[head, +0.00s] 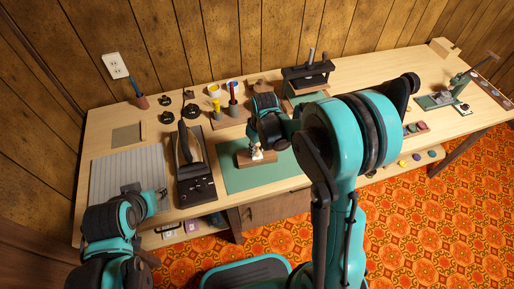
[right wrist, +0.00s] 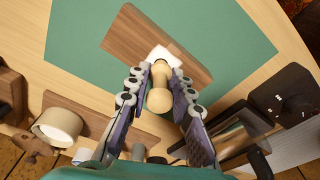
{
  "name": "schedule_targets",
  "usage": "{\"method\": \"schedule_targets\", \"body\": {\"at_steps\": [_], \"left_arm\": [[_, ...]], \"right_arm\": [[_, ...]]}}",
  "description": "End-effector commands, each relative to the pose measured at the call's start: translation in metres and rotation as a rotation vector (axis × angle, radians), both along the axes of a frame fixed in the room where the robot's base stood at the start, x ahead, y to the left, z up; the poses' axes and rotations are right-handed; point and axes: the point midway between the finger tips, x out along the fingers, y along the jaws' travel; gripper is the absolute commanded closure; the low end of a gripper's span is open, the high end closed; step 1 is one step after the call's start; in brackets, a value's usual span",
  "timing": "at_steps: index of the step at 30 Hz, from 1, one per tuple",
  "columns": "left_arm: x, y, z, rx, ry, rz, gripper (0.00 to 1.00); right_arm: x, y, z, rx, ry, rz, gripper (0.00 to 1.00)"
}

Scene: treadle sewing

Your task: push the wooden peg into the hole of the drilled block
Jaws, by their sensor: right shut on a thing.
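The drilled block (right wrist: 135,38) is a brown wooden bar on the green mat (right wrist: 85,40); it also shows in the head view (head: 243,162). My right gripper (right wrist: 160,82) points down over the block and is shut on the pale wooden peg (right wrist: 159,99). The peg's round end faces the wrist camera; its far end points to the block beside a bright white patch. The hole is hidden, and I cannot tell whether the peg is in it. My left gripper (head: 160,192) is low at the left, near the grey ribbed mat; its jaws are too small to read.
A dark machine with a lever (head: 195,185) stands left of the green mat. Cups and tools (head: 225,98) stand behind it, with a black press (head: 307,77) at the back. The grey ribbed mat (head: 115,180) is bare. The green mat's front is clear.

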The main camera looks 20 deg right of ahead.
Motion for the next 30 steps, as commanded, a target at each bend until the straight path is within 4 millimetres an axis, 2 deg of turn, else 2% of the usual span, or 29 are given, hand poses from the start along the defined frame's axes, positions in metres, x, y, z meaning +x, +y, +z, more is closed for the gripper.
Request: {"method": "schedule_targets", "body": {"at_steps": [13, 30], "left_arm": [[0.0, 0.0, -0.0065, 0.0, 0.0, 0.0, 0.64], [0.0, 0.0, -0.0066, 0.0, 0.0, 0.0, 0.64]], "right_arm": [[0.0001, 0.0, -0.0072, 0.0, 0.0, 0.0, 0.91], [0.0, 0.0, -0.0074, 0.0, 0.0, 0.0, 0.91]]}}
